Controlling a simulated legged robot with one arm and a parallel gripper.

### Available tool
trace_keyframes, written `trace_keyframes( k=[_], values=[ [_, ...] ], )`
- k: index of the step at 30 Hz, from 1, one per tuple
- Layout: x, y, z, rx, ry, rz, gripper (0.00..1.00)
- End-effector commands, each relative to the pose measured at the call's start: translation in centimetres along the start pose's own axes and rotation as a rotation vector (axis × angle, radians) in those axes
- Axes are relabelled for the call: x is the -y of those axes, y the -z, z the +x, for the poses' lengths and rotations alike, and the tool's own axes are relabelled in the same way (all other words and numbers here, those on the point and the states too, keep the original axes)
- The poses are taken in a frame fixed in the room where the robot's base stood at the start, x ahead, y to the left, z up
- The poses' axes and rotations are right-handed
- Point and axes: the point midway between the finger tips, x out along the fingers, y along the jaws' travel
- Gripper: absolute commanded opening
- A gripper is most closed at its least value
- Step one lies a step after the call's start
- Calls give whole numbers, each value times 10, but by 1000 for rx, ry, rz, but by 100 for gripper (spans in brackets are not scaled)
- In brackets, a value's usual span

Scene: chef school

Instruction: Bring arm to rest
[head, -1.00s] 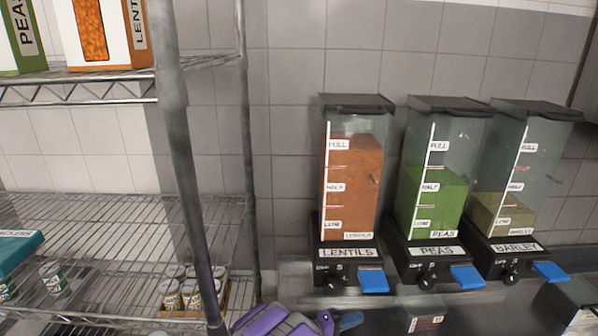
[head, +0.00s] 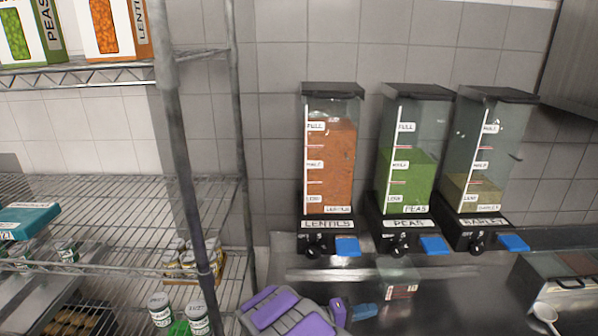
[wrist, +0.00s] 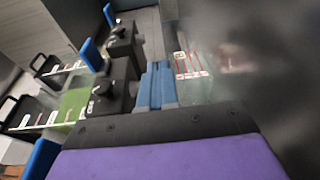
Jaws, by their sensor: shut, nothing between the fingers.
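My purple and grey arm (head: 290,311) shows at the bottom of the head view, low in front of the steel counter. My gripper (head: 364,311) has blue fingers and points right, below the lentils dispenser (head: 330,165). In the wrist view the blue fingers of my gripper (wrist: 155,86) lie together, with nothing held between them. The purple wrist housing fills the bottom of that view.
The peas dispenser (head: 405,175) and barley dispenser (head: 478,185) stand right of the lentils on the steel counter (head: 440,295). A wire shelf rack (head: 110,205) with cans stands close at left. A small clear container (head: 398,283) sits near my gripper.

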Motion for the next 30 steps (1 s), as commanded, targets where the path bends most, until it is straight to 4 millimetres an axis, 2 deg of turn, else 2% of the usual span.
trace_keyframes(
  k=[5,11,15,20,26,30],
  values=[
    [-25,-17,14,71,25,-8,0],
    [-61,-55,34,192,85,-22,0],
    [-90,-93,46,297,169,-33,0],
    [-116,-140,53,403,288,-39,0],
    [-138,-197,47,505,461,-40,0],
    [-146,-235,36,554,597,-37,0]
  ],
)
